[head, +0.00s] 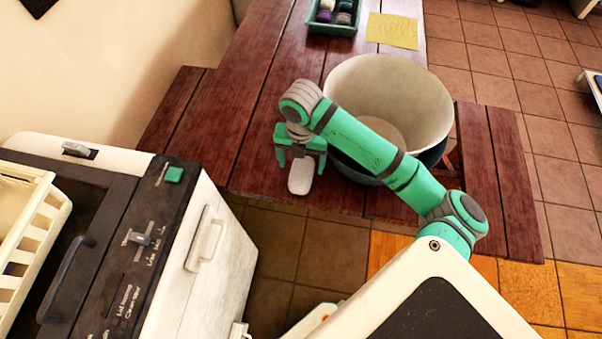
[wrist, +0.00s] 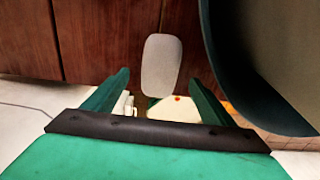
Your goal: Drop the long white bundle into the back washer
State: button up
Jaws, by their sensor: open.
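The long white bundle (head: 300,180) is a smooth, rounded, pale block at the near edge of the dark red wooden table. My gripper (head: 301,162) is open just above it, pointing down. In the wrist view the bundle (wrist: 161,62) shows ahead of and between the two spread green fingers, with clear gaps on both sides. I cannot tell whether it touches the table. A white washer (head: 222,238) with a black top panel, knob and handle stands at the left. Whether it is the back washer I cannot tell.
A cream slatted basket (head: 25,235) sits on the washer's left part. A green tray (head: 333,18) of small items and a yellow cloth (head: 393,31) lie farther back. Tiled floor separates washer and table.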

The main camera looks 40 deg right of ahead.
aim_at(303, 169)
jog(key=shift+d+f, duration=0.1)
jog(key=shift+f, duration=1)
jog(key=shift+w+d+f, duration=0.1)
jog(key=shift+w+f, duration=0.1)
jog(key=shift+f, duration=1.75)
jog(key=shift+w, duration=0.15)
jog(key=c, duration=0.3)
jog(key=shift+a, duration=0.2)
jog(key=c, duration=1.1)
jog(key=shift+d, duration=0.1)
jog(key=shift+c, duration=1.1)
jog(key=shift+s+d, duration=0.15)
jog(key=shift+s, duration=0.05)
jog(key=shift+s+d+r, duration=0.1)
jog(key=shift+r, duration=0.1)
notch_tip(303, 169, up, 18)
jog(key=shift+f, duration=0.15)
